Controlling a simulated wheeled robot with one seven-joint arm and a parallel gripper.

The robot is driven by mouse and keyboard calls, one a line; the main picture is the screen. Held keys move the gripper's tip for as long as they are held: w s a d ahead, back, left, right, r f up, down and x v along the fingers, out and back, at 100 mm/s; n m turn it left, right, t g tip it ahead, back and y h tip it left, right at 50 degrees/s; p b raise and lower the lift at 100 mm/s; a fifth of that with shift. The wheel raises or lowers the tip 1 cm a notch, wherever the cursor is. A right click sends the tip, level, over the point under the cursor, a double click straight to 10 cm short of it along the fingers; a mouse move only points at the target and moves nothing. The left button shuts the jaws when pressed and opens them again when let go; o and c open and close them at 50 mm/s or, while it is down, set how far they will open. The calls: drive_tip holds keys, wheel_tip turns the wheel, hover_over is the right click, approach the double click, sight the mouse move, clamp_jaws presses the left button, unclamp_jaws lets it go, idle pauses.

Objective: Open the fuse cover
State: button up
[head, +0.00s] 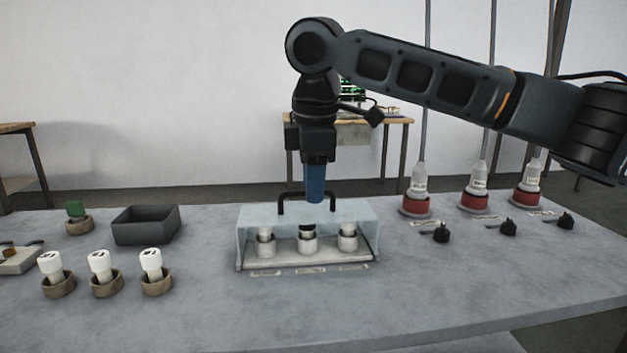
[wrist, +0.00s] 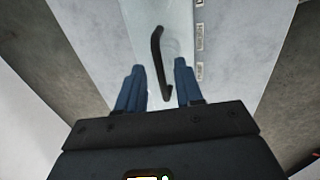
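The fuse cover (head: 256,222) is a clear, pale box standing over several white fuses in holders in the middle of the table. A black bar handle (head: 290,196) stands on its top; it also shows in the wrist view (wrist: 157,55). My gripper (head: 315,198) points down above the cover at the handle. In the wrist view my gripper (wrist: 160,75) has two blue fingers apart, with the handle's near end between them. I cannot tell whether the fingers touch the handle. The cover looks closed over the fuses.
Several white fuses in brown rings (head: 106,281) stand at the front left. A dark open bin (head: 146,225) and a green piece in a ring (head: 76,212) are behind them. Red-based holders (head: 474,203) and black knobs (head: 441,233) stand at the right. The front table is clear.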

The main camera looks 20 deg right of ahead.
drive_tip(key=shift+c, duration=0.2)
clamp_jaws()
idle(1.1)
